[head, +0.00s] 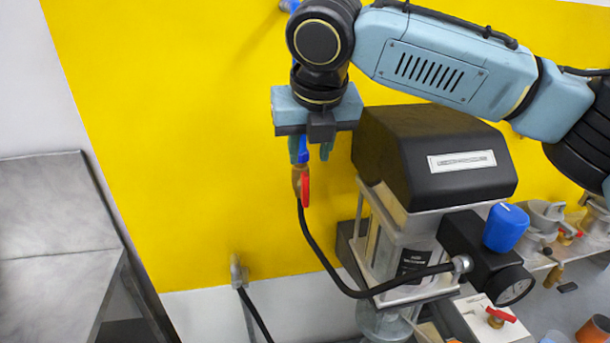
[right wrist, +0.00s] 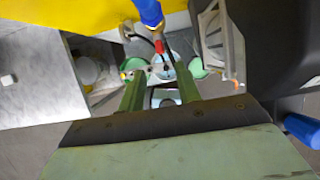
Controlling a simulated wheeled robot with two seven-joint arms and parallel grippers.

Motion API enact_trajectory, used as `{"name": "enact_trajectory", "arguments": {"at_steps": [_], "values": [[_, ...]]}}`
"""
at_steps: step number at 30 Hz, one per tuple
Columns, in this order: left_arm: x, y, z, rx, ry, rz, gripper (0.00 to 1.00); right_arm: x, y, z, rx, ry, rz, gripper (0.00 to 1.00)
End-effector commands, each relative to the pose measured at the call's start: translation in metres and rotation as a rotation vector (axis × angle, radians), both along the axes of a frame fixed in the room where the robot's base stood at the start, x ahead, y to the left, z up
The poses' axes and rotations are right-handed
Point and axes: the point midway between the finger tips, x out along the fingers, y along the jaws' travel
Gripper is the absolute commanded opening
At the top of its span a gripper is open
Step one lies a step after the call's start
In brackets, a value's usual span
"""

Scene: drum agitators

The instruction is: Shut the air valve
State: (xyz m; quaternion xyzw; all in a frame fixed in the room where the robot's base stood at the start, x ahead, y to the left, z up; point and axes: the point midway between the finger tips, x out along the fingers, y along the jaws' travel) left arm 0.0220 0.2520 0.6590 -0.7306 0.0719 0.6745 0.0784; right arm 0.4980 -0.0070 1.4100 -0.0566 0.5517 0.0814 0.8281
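The air valve (head: 298,178) is a small brass body with a red lever (head: 305,189), below a blue pipe (head: 302,154) on the yellow wall. The lever points down, roughly along the line. In the right wrist view the red lever (right wrist: 159,46) shows beyond the fingertips, under the blue pipe (right wrist: 150,12). My right gripper (head: 313,150) is just above the valve, pointing down. Its green fingers (right wrist: 163,78) are apart with nothing between them. It appears not to touch the lever, though depth is hard to judge. My left gripper is out of view.
A black-topped agitator unit (head: 436,155) stands close to the right of my gripper, with a blue regulator knob (head: 505,227) and gauge (head: 514,286). A black hose (head: 333,272) runs from the valve to it. A metal table (head: 55,225) is at left; the yellow wall between is clear.

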Motion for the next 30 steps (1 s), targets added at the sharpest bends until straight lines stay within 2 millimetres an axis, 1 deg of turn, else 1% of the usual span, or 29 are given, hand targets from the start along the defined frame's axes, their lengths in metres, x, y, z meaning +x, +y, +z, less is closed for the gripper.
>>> {"name": "enact_trajectory", "arguments": {"at_steps": [1,3,4,5,7,9,12,15,20,27,30], "values": [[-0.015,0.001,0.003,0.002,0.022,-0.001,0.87,0.004,0.000,-0.010,-0.001,0.005,-0.002,0.34],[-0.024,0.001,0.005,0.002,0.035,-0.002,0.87,0.010,0.001,-0.024,-0.001,0.004,-0.003,0.34],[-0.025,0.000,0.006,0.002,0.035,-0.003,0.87,0.013,0.002,-0.030,0.000,0.004,-0.004,0.34],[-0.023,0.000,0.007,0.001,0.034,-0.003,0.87,0.015,0.002,-0.036,0.001,0.004,-0.004,0.34],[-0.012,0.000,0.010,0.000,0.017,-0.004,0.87,0.021,0.004,-0.049,0.000,0.003,-0.004,0.34],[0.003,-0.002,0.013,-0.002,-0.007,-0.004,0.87,0.026,0.004,-0.061,0.001,0.003,-0.004,0.34],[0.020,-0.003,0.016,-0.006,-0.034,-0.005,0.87,0.031,0.006,-0.074,0.001,0.001,-0.004,0.34],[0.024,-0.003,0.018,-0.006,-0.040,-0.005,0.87,0.035,0.007,-0.084,0.002,0.001,-0.003,0.34],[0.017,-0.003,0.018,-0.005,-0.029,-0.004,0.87,0.038,0.007,-0.090,0.002,-0.001,-0.002,0.34],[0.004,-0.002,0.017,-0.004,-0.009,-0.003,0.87,0.038,0.007,-0.091,0.003,-0.001,-0.003,0.34],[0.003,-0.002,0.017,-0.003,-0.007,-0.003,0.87,0.038,0.007,-0.091,0.003,-0.001,-0.003,0.21]]}}
